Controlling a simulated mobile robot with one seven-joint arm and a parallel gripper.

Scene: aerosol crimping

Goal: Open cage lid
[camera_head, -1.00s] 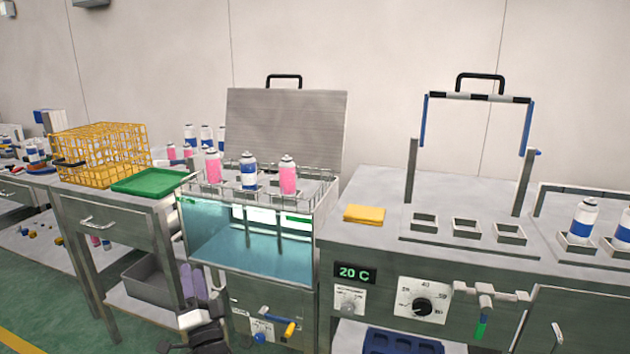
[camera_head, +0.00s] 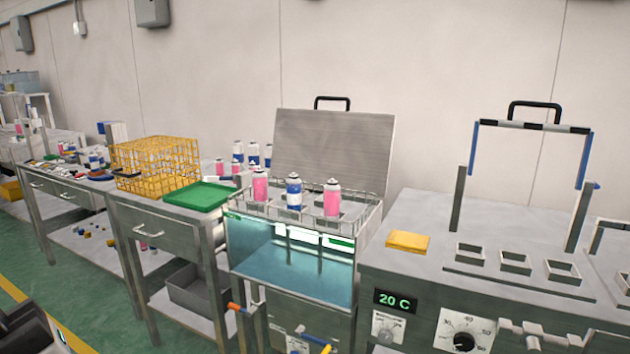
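The yellow wire cage (camera_head: 155,165) stands on the bench left of the water bath in the head view. Its wire top looks closed, level with the tops of its sides. A dark handle or latch shows low on its front left side. I cannot make out the hinge. My gripper is not seen; only a dark part of my own body shows in the lower left corner, well below the cage and apart from it.
A green tray (camera_head: 200,195) lies right of the cage. The water bath (camera_head: 290,265) holds pink and blue cans in a rack, its metal lid (camera_head: 333,148) raised behind. A grey bin (camera_head: 197,292) sits on the shelf below. A yellow cloth (camera_head: 408,241) lies to the right.

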